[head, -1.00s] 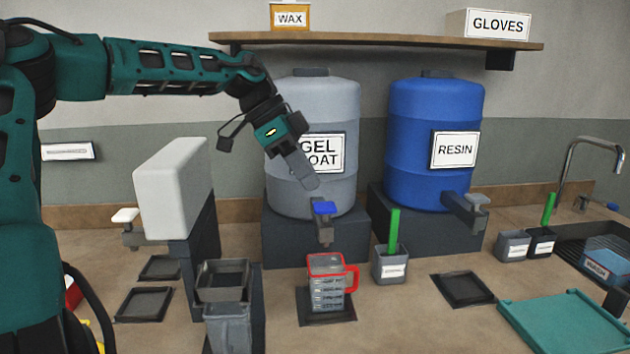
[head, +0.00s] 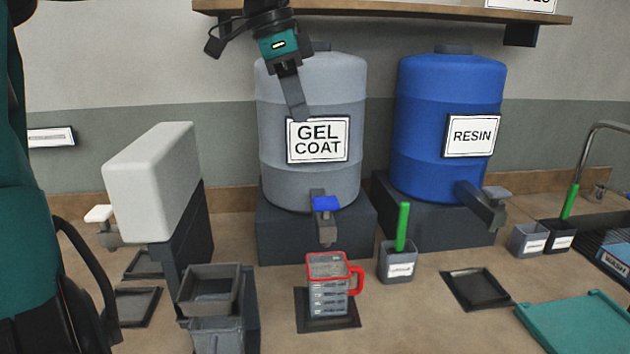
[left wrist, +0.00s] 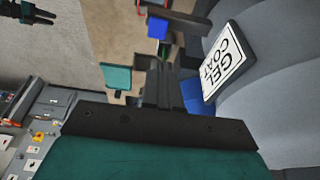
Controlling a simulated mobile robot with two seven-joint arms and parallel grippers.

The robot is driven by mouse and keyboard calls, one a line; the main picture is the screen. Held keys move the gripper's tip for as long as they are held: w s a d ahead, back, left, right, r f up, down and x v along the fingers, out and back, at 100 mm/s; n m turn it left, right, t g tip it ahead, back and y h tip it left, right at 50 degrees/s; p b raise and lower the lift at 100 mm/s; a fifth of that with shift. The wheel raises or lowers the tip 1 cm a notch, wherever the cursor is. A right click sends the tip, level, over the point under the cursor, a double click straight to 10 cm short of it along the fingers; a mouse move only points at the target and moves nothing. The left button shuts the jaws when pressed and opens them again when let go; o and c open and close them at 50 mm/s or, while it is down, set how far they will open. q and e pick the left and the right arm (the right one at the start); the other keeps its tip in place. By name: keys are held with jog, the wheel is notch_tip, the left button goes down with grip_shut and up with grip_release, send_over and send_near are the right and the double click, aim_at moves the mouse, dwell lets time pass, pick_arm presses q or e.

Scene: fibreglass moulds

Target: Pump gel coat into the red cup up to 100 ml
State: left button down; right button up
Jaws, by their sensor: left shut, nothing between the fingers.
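The grey gel coat drum (head: 312,125) stands on a dark block, its label facing me. Its tap has a blue lever (head: 326,204) above a downward spout. The red-rimmed cup (head: 328,285), clear with marks on its side and a red handle, stands upright on a dark square pad (head: 328,322) below the spout. I cannot make out any gel coat in it. My left gripper (head: 299,116) is shut and empty, pointing down in front of the drum, well above the lever. A dark shape at the top left of the left wrist view may be my right gripper (left wrist: 32,12).
The blue resin drum (head: 447,130) stands to the right. A grey holder with a green stick (head: 402,228) is just right of the cup. A white dispenser (head: 152,180) and dark bins (head: 212,290) are left. A shelf (head: 400,14) runs above the drums.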

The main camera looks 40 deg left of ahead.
pick_arm(q)
send_near(321, 199)
jog(key=x, duration=0.5)
jog(key=shift+d, duration=0.15)
jog(key=shift+f, duration=0.75)
